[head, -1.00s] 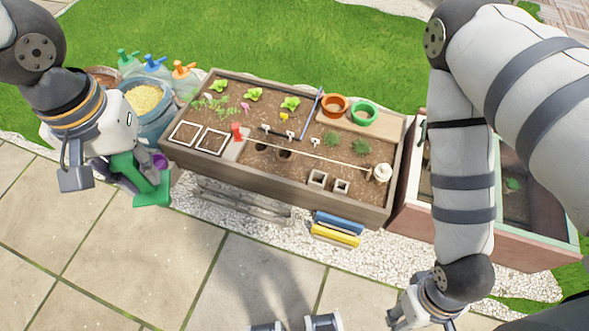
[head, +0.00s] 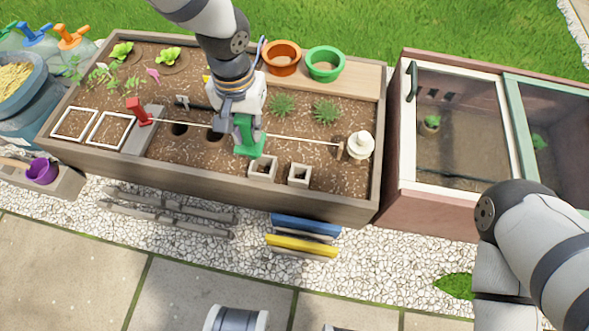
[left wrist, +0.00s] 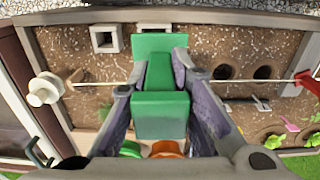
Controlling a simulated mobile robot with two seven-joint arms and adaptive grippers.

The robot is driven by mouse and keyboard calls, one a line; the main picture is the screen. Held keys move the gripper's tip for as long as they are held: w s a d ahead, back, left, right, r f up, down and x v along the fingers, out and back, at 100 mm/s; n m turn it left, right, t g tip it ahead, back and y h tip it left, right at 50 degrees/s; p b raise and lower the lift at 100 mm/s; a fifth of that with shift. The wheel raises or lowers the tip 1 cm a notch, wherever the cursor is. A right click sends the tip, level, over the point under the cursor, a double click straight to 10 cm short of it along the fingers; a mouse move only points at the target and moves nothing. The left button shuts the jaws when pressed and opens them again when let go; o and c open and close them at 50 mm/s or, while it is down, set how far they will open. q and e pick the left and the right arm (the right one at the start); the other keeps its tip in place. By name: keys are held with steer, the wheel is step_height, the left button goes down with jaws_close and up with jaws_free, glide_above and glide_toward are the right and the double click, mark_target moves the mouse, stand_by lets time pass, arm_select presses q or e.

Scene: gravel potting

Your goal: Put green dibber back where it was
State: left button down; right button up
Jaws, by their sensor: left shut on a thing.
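The green dibber (head: 246,140) is held in my left gripper (head: 238,108), above the soil of the wooden planter, close to the square pots. In the left wrist view the green dibber (left wrist: 160,115) sits between the two fingers of my left gripper (left wrist: 150,78), which are shut on it. Its lower end is hidden from that view.
A string runs across the planter to a white spool (head: 360,145). Two square pots (head: 299,176) stand below it. Orange (head: 281,58) and green (head: 325,64) round pots stand at the back. A cold frame (head: 460,203) stands on the right.

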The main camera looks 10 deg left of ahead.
mark_target(260, 154)
arm_select(q)
steer(key=shift+w+d+f+b, duration=0.2)
steer(key=shift+w+d+f, duration=0.15)
steer(key=shift+f, duration=0.25)
steer(key=shift+w+d+f+b, duration=0.15)
steer(key=shift+w+d+f, duration=0.15)
steer(key=shift+f, duration=0.25)
step_height(260, 154, down, 9)
steer(key=b, duration=0.3)
steer(key=shift+f+b, duration=0.15)
steer(key=shift+b, duration=0.25)
steer(key=c, duration=1.5)
jaws_free()
steer(key=shift+a, duration=0.1)
arm_select(e)
steer(key=shift+g, duration=0.5)
steer(key=f, duration=0.1)
steer(key=s+f, duration=0.2)
steer(key=shift+f, duration=0.3)
arm_select(q)
step_height(260, 154, up, 12)
steer(key=p, duration=0.4)
steer(key=shift+s+r+p, duration=0.1)
steer(key=shift+r+p, duration=0.15)
steer(key=shift+p, duration=0.15)
arm_select(e)
steer(key=w+r, duration=0.1)
steer(key=w+r+t, duration=0.1)
steer(key=r, duration=0.1)
steer(key=shift+r, duration=0.1)
